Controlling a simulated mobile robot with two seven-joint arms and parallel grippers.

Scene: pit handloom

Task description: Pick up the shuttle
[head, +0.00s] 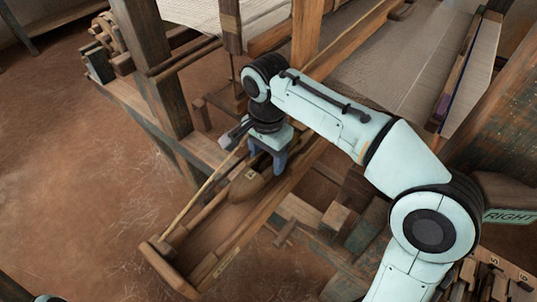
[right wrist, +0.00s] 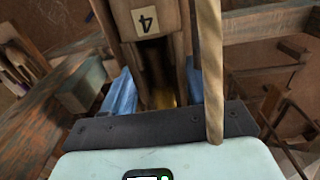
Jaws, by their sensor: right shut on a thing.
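The shuttle (head: 246,186) is a brown wooden boat-shaped piece with a pointed end and a small pale label. It is in or just over the long wooden trough (head: 163,272) at the side of the loom; I cannot tell whether it touches the floor of it. My right gripper (head: 268,161) comes down from above with blue fingers shut on the shuttle. In the right wrist view the shuttle (right wrist: 150,22), with its label marked 4, runs between the blue fingers (right wrist: 158,92). The fingers hide part of it. My left gripper is not in view.
A thin pale rod (head: 201,192) runs along the trough, close beside my right gripper. Loom posts (head: 163,95) and beams stand behind. Wooden blocks (head: 337,217) lie to the right of the trough. The earthen floor (head: 75,185) at left is clear.

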